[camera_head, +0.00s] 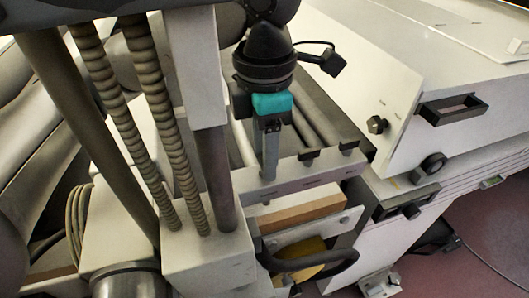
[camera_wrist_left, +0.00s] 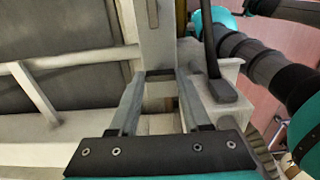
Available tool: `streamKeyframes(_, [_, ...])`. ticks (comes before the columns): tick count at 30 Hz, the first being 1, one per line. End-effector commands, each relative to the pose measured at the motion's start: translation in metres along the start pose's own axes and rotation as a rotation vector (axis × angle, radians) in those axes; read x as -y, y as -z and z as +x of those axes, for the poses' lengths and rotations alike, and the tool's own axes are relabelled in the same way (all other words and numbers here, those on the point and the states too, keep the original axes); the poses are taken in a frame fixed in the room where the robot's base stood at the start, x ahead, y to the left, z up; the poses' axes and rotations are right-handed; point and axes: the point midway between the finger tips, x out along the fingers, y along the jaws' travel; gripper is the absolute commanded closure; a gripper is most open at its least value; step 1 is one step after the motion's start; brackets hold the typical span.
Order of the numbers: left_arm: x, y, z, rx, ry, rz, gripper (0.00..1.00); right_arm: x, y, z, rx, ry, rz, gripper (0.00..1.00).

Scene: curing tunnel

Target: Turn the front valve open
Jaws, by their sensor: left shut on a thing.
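My left gripper (camera_head: 268,172) points down in the head view, below its teal body, with its tips at a pale grey beam. In the left wrist view its two fingers (camera_wrist_left: 160,78) close in on a pale grey upright bar (camera_wrist_left: 157,42), and it is shut on this bar. Its jaws hide part of what they hold. I cannot tell whether the bar belongs to the front valve. A dark lever-like piece (camera_wrist_left: 222,92) stands just right of the fingers in the wrist view, apart from them. My right gripper is in neither view.
A white machine housing (camera_head: 400,70) with a black handle (camera_head: 452,108) and a dark knob (camera_head: 377,125) stands at the right. A black curved hose (camera_head: 310,262) lies below the beam. Ribbed conduits (camera_head: 165,110) crowd the left.

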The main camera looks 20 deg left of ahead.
Motion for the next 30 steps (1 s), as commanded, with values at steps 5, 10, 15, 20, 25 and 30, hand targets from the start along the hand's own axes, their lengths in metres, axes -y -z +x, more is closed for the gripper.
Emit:
streamKeyframes(5, [-0.0002,-0.0005,-0.0010,0.003,-0.001,-0.020,1.00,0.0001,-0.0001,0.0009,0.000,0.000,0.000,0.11])
streamKeyframes(10, [-0.0004,-0.0005,-0.0011,0.003,-0.001,-0.024,1.00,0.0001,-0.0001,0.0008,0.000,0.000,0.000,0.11])
streamKeyframes(15, [-0.0005,-0.0004,-0.0011,0.003,-0.002,-0.024,1.00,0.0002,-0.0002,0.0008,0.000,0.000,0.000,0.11])
streamKeyframes(20, [-0.0005,-0.0003,-0.0009,0.002,-0.002,-0.024,0.38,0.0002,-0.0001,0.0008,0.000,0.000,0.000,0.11])
streamKeyframes(25, [-0.0005,-0.0001,-0.0004,0.001,-0.001,-0.023,0.22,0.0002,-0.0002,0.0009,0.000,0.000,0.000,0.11])
streamKeyframes(30, [-0.0004,0.0000,-0.0002,0.001,-0.001,-0.022,0.22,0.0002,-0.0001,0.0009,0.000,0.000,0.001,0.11])
